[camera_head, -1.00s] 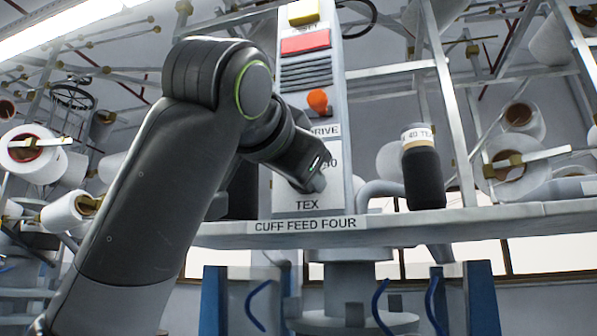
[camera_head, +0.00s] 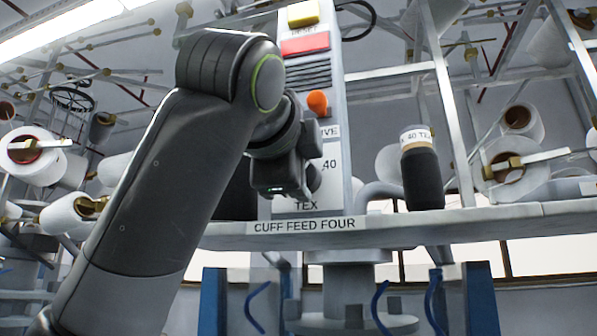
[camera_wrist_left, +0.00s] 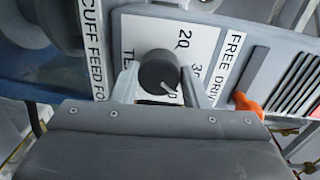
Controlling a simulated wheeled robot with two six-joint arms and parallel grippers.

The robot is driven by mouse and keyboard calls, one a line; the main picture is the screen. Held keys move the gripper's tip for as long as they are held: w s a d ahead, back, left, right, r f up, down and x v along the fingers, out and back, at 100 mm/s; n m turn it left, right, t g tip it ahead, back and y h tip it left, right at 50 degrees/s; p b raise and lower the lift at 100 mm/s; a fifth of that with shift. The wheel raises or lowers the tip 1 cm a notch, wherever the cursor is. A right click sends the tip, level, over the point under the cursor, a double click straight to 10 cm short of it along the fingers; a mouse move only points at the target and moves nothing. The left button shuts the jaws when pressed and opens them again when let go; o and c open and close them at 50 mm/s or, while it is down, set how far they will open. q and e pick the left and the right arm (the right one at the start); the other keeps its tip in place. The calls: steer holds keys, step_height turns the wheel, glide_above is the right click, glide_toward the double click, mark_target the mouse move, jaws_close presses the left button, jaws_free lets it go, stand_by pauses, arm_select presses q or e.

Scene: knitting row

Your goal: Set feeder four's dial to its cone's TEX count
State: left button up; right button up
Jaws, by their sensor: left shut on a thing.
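The dial (camera_wrist_left: 157,70) is a dark round knob with a light pointer line, on feeder four's white TEX plate (camera_head: 308,206). In the left wrist view its pointer slants to the lower right, on the side of a partly hidden number; 20 is above and 30 is partly covered by a finger. In the head view, 40 shows right of the dial. My left gripper (camera_wrist_left: 160,84) is shut on the dial, one finger on each side. A dark cone (camera_head: 422,180) stands upright on the shelf at the right, its label (camera_head: 416,136) reading 40 TEX. My right gripper is not in view.
The shelf edge (camera_head: 300,226) reads CUFF FEED FOUR. Metal posts and white spools surround the panel.

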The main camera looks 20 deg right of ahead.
arm_select(q)
steer(key=shift+d+f+m+y, duration=0.1)
steer(key=shift+m+y, duration=0.2)
steer(key=shift+m, duration=1.7)
steer(key=o, duration=1)
steer(key=shift+s, duration=0.1)
steer(key=shift+c, duration=0.2)
steer(key=b+v, duration=0.5)
steer(key=v, duration=1.2)
steer(key=shift+s+f, duration=0.2)
